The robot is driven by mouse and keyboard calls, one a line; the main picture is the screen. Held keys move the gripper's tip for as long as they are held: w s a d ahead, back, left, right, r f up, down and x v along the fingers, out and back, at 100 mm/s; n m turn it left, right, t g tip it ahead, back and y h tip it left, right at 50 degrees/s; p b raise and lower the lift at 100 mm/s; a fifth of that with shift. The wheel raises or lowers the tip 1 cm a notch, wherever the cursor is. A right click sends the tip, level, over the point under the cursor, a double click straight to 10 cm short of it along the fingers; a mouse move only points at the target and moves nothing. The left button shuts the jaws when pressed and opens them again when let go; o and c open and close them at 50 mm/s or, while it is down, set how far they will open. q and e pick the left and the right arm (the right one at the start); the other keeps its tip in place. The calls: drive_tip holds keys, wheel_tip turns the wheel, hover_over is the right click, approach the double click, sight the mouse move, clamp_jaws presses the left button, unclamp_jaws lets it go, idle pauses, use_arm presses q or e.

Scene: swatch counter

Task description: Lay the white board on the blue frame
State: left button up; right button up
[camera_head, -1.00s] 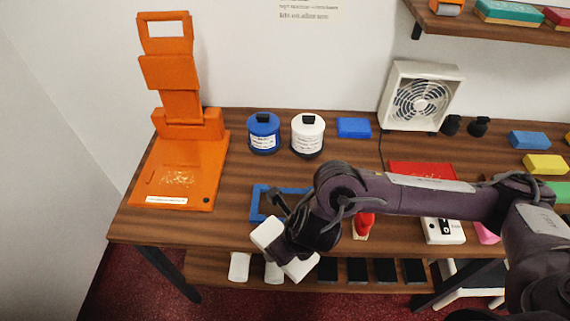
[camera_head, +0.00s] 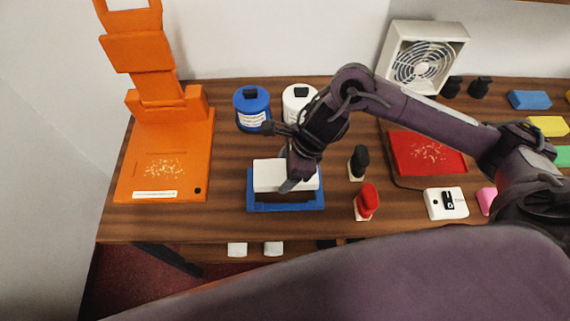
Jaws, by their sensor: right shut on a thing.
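The white board (camera_head: 268,177) is a pale flat block in my right gripper (camera_head: 290,180). The gripper is shut on its right part, and the fingers partly hide it. The board is level and lies over the rear part of the blue frame (camera_head: 286,206). The frame's front edge and right end show below it on the wooden counter. I cannot tell whether the board touches the frame or hangs just above it. My left gripper is not in view.
A blue jar (camera_head: 252,108) and a white jar (camera_head: 299,103) stand behind the frame. An orange stand (camera_head: 170,150) is at the left. A red stamp (camera_head: 366,202), a black stamp (camera_head: 358,163) and a red tray (camera_head: 428,153) are to the right. The counter's front edge is close.

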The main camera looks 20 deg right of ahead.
wheel_tip(320, 180, down, 5)
drive_tip(key=b, duration=0.3)
drive_tip(key=shift+w+r, duration=0.1)
drive_tip(key=shift+r, duration=0.05)
drive_tip(key=shift+f+b, duration=0.5)
drive_tip(key=shift+b, duration=0.05)
use_arm(q)
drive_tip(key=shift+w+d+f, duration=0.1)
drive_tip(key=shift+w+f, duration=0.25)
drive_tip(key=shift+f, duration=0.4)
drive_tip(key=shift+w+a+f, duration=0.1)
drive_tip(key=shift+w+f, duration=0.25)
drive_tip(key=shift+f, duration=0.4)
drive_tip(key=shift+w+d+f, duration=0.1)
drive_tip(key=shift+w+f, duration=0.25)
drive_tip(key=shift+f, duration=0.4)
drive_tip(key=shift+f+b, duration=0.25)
drive_tip(key=shift+b, duration=0.05)
use_arm(e)
drive_tip(key=shift+a+r, duration=0.1)
drive_tip(key=shift+a, duration=0.05)
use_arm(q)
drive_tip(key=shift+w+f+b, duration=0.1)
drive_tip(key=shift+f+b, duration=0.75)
use_arm(e)
drive_tip(key=shift+f, duration=0.55)
drive_tip(key=o, duration=1.1)
drive_tip(key=shift+o, duration=0.2)
